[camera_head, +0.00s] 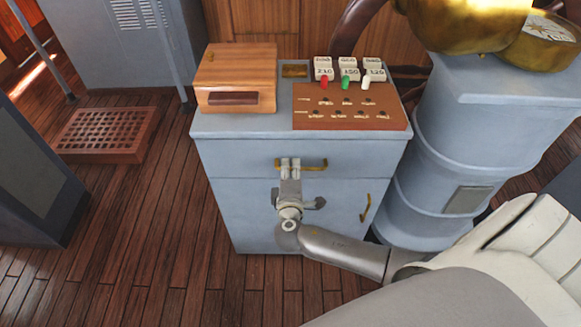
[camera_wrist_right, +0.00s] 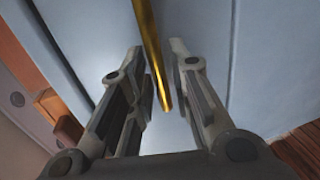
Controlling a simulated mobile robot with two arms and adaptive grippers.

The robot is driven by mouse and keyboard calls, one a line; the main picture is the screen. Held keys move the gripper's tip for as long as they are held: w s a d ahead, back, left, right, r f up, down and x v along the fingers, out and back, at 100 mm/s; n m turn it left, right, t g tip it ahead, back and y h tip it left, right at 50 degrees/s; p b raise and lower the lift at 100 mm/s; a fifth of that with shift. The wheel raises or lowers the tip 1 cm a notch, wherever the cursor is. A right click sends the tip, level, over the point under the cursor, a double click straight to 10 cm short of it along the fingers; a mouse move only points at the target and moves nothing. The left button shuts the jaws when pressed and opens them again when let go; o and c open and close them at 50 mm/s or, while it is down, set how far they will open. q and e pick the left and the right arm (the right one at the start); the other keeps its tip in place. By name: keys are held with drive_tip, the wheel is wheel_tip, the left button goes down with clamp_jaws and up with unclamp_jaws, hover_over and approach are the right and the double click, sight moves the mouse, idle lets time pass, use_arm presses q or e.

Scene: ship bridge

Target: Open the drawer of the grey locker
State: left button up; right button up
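The grey locker (camera_head: 250,215) stands in the middle of the head view, with a drawer (camera_head: 235,158) at its top and a door below. The drawer looks closed. Its brass bar handle (camera_head: 316,166) runs sideways across the drawer front. My right gripper (camera_head: 290,163) is at the left part of this handle and hides some of it. In the right wrist view the brass handle (camera_wrist_right: 152,50) passes between the two spread fingers of my right gripper (camera_wrist_right: 158,52); a gap shows beside the bar. My left gripper is not in view.
A wooden box (camera_head: 236,75) and a brown panel with labelled switches (camera_head: 350,120) sit on the locker top. The door has its own brass handle (camera_head: 365,208). A grey-blue pedestal (camera_head: 440,150) stands close on the right. Plank floor (camera_head: 130,230) is clear at the left front.

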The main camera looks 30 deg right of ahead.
drive_tip(key=shift+w+d+f, duration=0.1)
drive_tip(key=shift+w+d, duration=0.15)
drive_tip(key=shift+w, duration=0.1)
drive_tip(key=shift+c, duration=0.3)
clamp_jaws()
drive_tip(key=shift+s+a+f, duration=0.1)
drive_tip(key=shift+s, duration=0.05)
